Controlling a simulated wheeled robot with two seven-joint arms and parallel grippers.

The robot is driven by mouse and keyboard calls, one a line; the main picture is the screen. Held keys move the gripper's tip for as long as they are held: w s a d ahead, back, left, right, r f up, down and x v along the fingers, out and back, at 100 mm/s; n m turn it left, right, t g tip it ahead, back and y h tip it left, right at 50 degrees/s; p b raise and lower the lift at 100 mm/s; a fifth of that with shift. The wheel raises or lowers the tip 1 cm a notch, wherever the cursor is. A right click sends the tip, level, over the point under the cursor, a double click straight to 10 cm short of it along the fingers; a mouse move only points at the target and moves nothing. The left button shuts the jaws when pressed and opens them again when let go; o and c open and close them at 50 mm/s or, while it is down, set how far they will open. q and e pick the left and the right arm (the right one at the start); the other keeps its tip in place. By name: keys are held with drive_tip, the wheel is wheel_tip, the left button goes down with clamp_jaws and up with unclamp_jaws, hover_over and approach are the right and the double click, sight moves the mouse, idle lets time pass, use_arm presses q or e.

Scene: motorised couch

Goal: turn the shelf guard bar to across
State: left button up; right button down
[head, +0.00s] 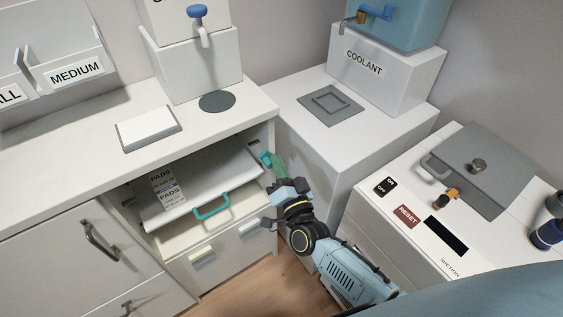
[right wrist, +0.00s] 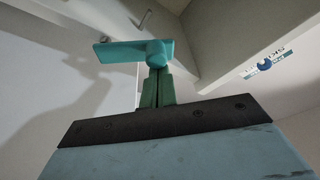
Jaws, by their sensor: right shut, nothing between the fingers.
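The shelf guard bar is a short teal bar (right wrist: 118,51) with a round pivot, at the upper middle of the right wrist view. In the head view the teal piece (head: 266,159) shows at the right side of the shelf opening, partly hidden by my gripper. My right gripper (head: 279,168) reaches up to it from below. Its green fingers (right wrist: 156,88) are closed together and empty, with their tips just at the pivot in the picture. I cannot tell whether they touch it. A white shelf board (head: 222,174) sits in the opening. My left gripper is not in view.
Pads packs (head: 167,190) lie on the shelf, and a teal handle (head: 212,208) is at its front. Drawers with grey handles (head: 100,240) are at left. A white cabinet (head: 330,143) stands behind my arm. A control unit with a red reset label (head: 408,216) is at right.

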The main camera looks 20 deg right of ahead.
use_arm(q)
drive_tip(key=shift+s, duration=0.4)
use_arm(e)
drive_tip(key=shift+a+n, duration=0.25)
drive_tip(key=shift+n, duration=0.25)
drive_tip(key=shift+s+f, duration=0.1)
